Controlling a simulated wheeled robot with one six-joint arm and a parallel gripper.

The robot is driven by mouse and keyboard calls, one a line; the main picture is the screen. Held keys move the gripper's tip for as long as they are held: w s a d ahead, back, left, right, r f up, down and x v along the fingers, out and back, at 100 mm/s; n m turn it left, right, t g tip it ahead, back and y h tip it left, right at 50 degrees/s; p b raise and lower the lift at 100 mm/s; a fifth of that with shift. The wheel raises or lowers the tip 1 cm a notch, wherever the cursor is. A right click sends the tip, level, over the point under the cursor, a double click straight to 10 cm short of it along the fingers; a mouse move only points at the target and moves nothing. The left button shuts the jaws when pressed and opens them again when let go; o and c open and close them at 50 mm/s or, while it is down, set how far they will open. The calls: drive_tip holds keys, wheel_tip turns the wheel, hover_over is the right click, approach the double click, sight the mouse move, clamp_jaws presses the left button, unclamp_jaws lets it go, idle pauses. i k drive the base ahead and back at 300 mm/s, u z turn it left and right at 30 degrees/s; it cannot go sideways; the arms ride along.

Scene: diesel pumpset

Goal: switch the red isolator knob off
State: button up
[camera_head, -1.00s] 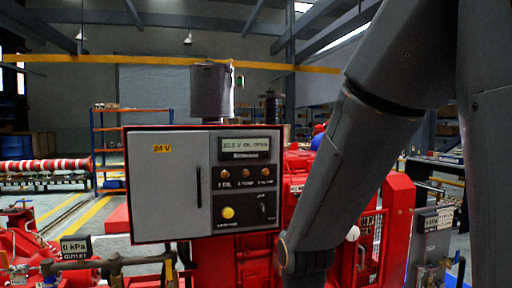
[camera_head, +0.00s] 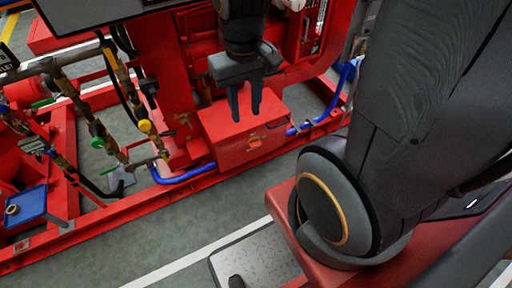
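My gripper (camera_head: 245,112) hangs fingers down in front of or over the top of the box. Its two dark fingers are apart with a gap between them and nothing in it. I cannot tell whether the fingertips touch the box.
Pipes with yellow (camera_head: 145,126) and green valve parts stand left of the box. A blue hose (camera_head: 186,176) runs along the base rail. The lower edge of the grey control panel (camera_head: 88,14) is at top left. Grey floor (camera_head: 150,232) is clear in front.

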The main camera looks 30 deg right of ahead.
sight(255, 143)
drive_tip(key=z, duration=0.9)
drive_tip(key=k, duration=0.85)
drive_tip(key=u, duration=1.35)
